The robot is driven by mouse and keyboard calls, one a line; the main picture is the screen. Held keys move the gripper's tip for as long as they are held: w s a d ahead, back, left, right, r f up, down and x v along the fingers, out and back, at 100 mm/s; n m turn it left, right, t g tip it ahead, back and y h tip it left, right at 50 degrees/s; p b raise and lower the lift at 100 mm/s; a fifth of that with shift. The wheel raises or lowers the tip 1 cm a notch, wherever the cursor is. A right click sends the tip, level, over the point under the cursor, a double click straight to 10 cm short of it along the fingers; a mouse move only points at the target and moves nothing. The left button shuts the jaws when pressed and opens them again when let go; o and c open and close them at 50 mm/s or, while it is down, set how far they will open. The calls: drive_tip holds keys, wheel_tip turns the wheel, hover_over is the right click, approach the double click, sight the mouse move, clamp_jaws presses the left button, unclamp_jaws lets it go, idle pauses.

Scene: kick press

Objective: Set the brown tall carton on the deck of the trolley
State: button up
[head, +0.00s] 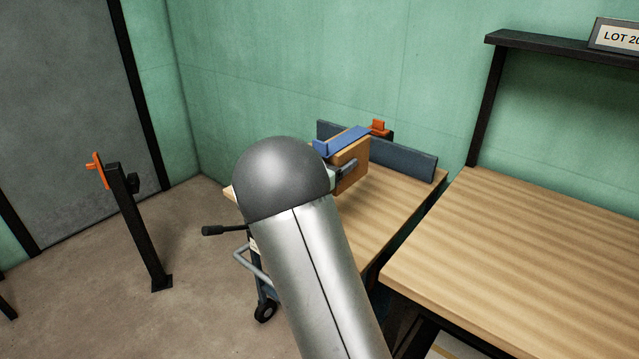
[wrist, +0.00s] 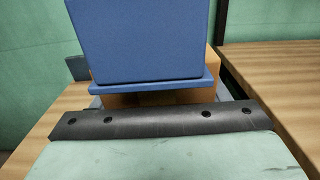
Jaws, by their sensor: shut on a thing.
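The brown carton (head: 351,172) is upright over the wooden deck of the trolley (head: 394,205), in front of a dark blue-grey back board. My gripper (head: 346,169) is shut on it; a grey finger lies along its near side. In the wrist view the carton (wrist: 160,100) shows between grey finger parts, mostly hidden behind a blue piece. My arm covers the trolley's near left part. I cannot tell whether the carton's base touches the deck.
A wooden workbench (head: 530,245) stands close on the right. A dark post (head: 138,225) stands on the left. Bare deck lies right of the carton.

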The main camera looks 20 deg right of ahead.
drive_tip(key=shift+w+a+f+p, duration=0.2)
drive_tip(key=shift+w+a+f, duration=0.1)
drive_tip(key=shift+w+f, duration=1.55)
drive_tip(key=shift+w+a+f+p, duration=0.25)
drive_tip(key=shift+w+a+f, duration=0.1)
drive_tip(key=shift+w+f, duration=1.5)
drive_tip(key=shift+w+a+f+p, duration=0.2)
drive_tip(key=shift+w+a+f, duration=0.1)
drive_tip(key=shift+w+f, duration=1.55)
drive_tip(key=shift+s+f, duration=0.25)
drive_tip(key=shift+f, duration=0.05)
